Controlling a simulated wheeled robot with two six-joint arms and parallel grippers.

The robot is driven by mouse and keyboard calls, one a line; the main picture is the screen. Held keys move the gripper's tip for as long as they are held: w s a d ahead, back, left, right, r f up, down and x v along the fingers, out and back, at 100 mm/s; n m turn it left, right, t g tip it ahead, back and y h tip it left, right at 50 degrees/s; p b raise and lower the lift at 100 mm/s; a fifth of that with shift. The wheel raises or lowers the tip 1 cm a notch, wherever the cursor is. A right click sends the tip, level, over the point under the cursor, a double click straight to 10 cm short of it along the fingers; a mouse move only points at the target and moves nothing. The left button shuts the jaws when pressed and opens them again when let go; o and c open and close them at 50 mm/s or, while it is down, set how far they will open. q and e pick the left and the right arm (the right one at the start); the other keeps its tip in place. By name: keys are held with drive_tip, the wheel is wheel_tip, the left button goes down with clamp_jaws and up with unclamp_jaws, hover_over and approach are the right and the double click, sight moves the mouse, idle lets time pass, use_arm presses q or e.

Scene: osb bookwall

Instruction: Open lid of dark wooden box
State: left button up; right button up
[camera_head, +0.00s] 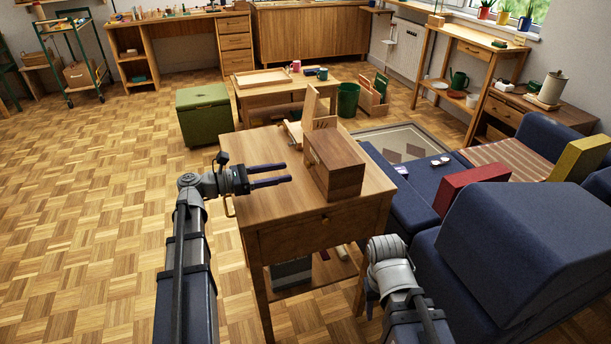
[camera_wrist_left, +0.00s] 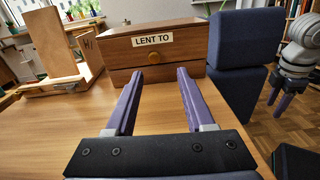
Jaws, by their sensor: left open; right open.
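The dark wooden box (camera_head: 336,163) stands near the right edge of the small wooden table, with its lid down. My right gripper (camera_wrist_left: 273,96) hangs low beside the table, only partly visible.
The small table (camera_head: 262,207) has free room at its left. A light wooden stand (camera_head: 311,107) with an upright board is behind the box. A blue sofa (camera_head: 405,200) is close on the right. A green cube seat (camera_head: 204,114) is beyond the table.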

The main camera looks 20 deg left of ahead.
sight(328, 157)
use_arm(q)
drive_tip(key=shift+w+a+r+n, duration=0.15)
drive_tip(key=shift+a+n, duration=0.15)
drive_tip(key=shift+a, duration=0.25)
drive_tip(key=shift+x, duration=3.95)
clamp_jaws()
